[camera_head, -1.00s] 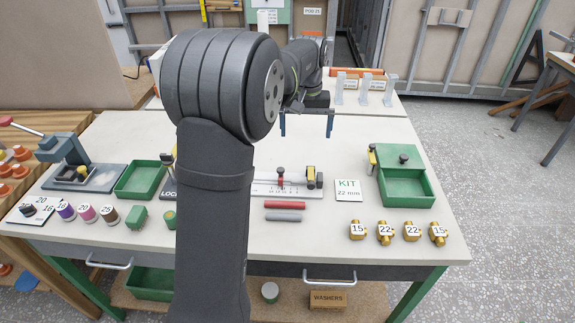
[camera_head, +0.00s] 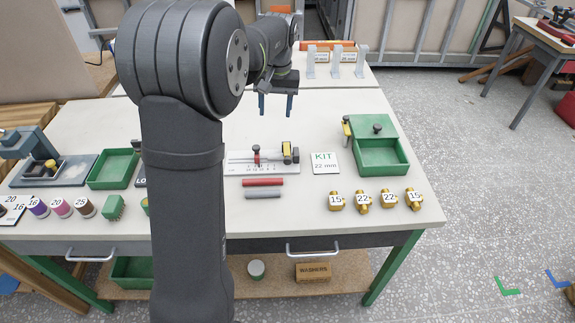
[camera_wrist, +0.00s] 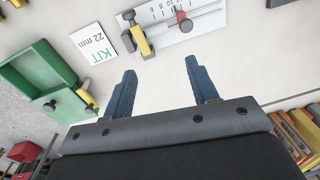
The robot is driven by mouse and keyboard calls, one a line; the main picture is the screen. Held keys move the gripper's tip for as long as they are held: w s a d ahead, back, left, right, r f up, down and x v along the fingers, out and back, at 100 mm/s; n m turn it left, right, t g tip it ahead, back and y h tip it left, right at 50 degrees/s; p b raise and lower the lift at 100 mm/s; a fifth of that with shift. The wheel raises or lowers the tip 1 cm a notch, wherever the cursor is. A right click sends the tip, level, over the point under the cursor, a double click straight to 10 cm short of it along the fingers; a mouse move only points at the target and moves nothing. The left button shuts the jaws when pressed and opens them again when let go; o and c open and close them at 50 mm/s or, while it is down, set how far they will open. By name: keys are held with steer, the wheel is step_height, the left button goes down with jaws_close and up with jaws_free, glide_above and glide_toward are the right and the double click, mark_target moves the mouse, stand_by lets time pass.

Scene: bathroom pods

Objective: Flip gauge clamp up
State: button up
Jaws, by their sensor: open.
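The gauge (camera_head: 240,168) is a white plate with a printed scale on the bench. A red slider with a black knob (camera_head: 256,156) stands on it. Its yellow and black clamp (camera_head: 290,153) is at the plate's right end; the wrist view shows this clamp (camera_wrist: 136,38) near the top, beyond the fingers. I cannot tell clearly whether its lever is up or down. My gripper (camera_head: 276,106) is open and empty, with blue fingers, above the bench behind the gauge. In the wrist view the gripper's fingers (camera_wrist: 160,70) point towards the gauge without touching it.
A KIT 22 mm card (camera_head: 324,163) lies right of the gauge. A green box (camera_head: 392,170) with another yellow clamp (camera_head: 347,127) is further right. Red and grey bars (camera_head: 263,189) and several brass fittings (camera_head: 362,201) lie in front. Grey posts (camera_head: 335,62) stand at the back.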

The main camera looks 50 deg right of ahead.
steer(key=a+f+m+t, duration=0.2)
steer(key=m, duration=0.1)
steer(key=a+m+t+y, duration=0.1)
steer(key=shift+w+a+f+m+t, duration=0.25)
steer(key=shift+w+f+m+t, duration=0.05)
steer(key=shift+w+f, duration=0.1)
jaws_close()
steer(key=s+a+f+m+t+h, duration=0.1)
steer(key=s+f+m+h, duration=0.3)
steer(key=m, duration=1.2)
steer(key=s+a+f+m+t+h, duration=0.2)
steer(key=s+a+f+m+h, duration=0.2)
steer(key=s+m, duration=0.6)
steer(key=shift+s+a+m+t, duration=0.2)
steer(key=shift+m+t, duration=0.1)
steer(key=shift+m, duration=2.7)
steer(key=shift+f, duration=0.1)
